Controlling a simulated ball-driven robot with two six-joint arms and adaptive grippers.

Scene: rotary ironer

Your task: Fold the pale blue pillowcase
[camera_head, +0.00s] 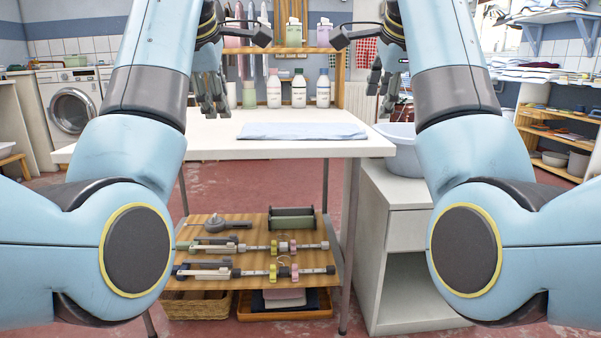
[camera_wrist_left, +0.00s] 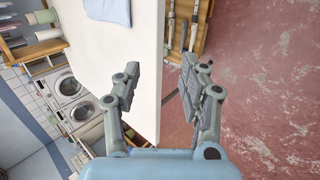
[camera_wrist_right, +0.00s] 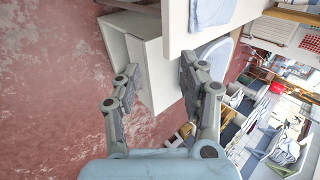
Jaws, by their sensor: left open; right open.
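The pale blue pillowcase (camera_head: 302,131) lies flat on the white table (camera_head: 215,145), a little right of its middle. Part of the pillowcase shows at the top of the left wrist view (camera_wrist_left: 108,11) and of the right wrist view (camera_wrist_right: 212,12). My left gripper (camera_head: 212,97) is open and empty, raised at the left of the pillowcase; its spread fingers show in the left wrist view (camera_wrist_left: 160,82). My right gripper (camera_head: 390,88) is open and empty, raised to the right of the pillowcase; its spread fingers show in the right wrist view (camera_wrist_right: 158,85). Neither gripper touches the pillowcase.
Several bottles (camera_head: 299,90) stand behind the pillowcase. A pale blue basin (camera_head: 401,150) sits on a white cabinet (camera_head: 395,200) right of the table. A wooden shelf (camera_head: 255,230) under the table holds tools. A washing machine (camera_head: 72,105) stands at the back left.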

